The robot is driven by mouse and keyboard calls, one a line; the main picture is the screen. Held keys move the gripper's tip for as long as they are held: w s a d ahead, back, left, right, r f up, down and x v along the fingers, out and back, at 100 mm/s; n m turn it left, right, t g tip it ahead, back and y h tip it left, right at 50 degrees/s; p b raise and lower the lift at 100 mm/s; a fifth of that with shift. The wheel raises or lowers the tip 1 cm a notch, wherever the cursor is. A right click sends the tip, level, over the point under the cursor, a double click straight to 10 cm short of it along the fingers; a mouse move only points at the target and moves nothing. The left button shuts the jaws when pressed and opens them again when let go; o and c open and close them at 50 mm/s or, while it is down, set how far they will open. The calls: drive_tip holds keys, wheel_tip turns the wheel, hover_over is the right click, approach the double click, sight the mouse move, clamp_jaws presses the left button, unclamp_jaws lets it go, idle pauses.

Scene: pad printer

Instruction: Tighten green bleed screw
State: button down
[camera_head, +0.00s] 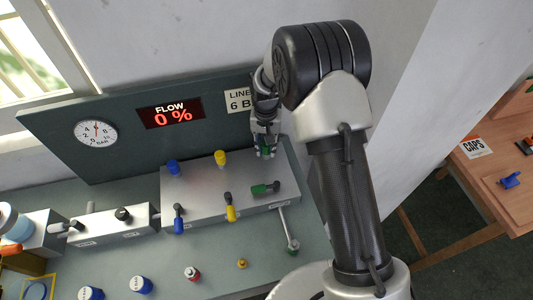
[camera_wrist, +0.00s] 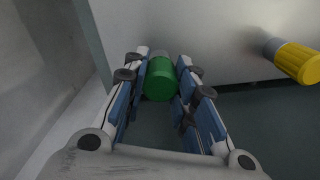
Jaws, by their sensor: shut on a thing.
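The green bleed screw (camera_wrist: 160,82) is a green cylindrical knob in the middle of the wrist view, with a short grey stem behind it. My gripper (camera_wrist: 162,78) has its blue-padded fingers on either side of the knob and is shut on it. In the head view my gripper (camera_head: 265,150) points down at the back right of the grey manifold block (camera_head: 205,195). There only a little green shows between the fingertips, and the rest of the screw is hidden.
A yellow bleed screw (camera_head: 220,158) and a blue one (camera_head: 173,168) stand left along the block. Blue (camera_head: 179,222), yellow (camera_head: 230,208) and green (camera_head: 264,188) valve handles are in front. The backboard display (camera_head: 171,113) reads FLOW 0 %. The gauge (camera_head: 97,134) is further left.

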drive_tip(key=shift+m, duration=0.9)
drive_tip(key=c, duration=1.2)
unclamp_jaws()
drive_tip(key=shift+r, duration=0.1)
wheel_tip(320, 180, up, 12)
drive_tip(key=shift+f, duration=0.1)
